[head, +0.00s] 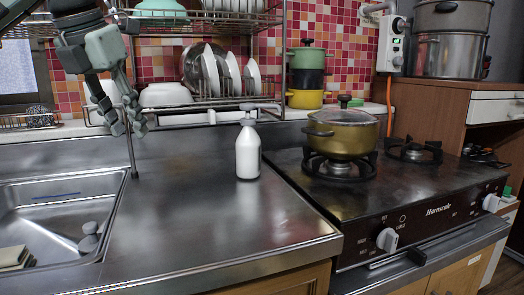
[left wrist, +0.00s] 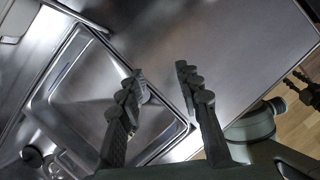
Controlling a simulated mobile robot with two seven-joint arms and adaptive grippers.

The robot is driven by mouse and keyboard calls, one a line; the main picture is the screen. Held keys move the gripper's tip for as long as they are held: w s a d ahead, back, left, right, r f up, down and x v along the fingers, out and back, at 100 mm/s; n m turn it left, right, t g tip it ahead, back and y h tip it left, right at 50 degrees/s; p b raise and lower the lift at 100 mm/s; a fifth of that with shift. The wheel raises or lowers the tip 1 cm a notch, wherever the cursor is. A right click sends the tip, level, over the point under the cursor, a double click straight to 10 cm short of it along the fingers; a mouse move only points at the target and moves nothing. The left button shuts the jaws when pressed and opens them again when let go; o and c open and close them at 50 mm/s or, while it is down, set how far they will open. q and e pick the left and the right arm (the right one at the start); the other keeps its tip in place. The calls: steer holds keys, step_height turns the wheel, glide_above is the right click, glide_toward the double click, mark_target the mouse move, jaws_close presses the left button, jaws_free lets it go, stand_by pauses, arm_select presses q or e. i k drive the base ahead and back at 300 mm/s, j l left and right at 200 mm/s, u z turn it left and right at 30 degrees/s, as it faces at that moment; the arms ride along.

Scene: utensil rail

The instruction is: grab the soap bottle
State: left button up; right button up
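The soap bottle (head: 248,155) is white with a grey pump top. It stands upright on the steel counter, right of the sink and left of the stove, in the head view. My left gripper (head: 126,128) is up at the left, above the back of the sink area and well apart from the bottle. Its fingers are spread with nothing between them, as the left wrist view (left wrist: 160,75) also shows. The bottle is not seen in the left wrist view. A dark jointed part at that view's right edge looks like my right gripper (left wrist: 303,88), cut off and unclear.
The sink (head: 55,215) lies at the left. A dish rack (head: 215,108) with plates and bowls stands behind the counter. A lidded pot (head: 342,138) sits on the stove (head: 420,195) at the right. The counter (head: 200,225) in front of the bottle is clear.

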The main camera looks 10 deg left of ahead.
mark_target(248, 144)
steer(key=i+l+u, duration=0.1)
steer(key=l, duration=0.3)
steer(key=i+l+u, duration=0.1)
steer(key=i+l, duration=0.15)
steer(key=l, duration=0.15)
steer(key=i+l+u, duration=0.1)
steer(key=l, duration=0.3)
steer(key=i+l+u, duration=0.1)
steer(key=l, duration=0.3)
steer(key=i, duration=0.05)
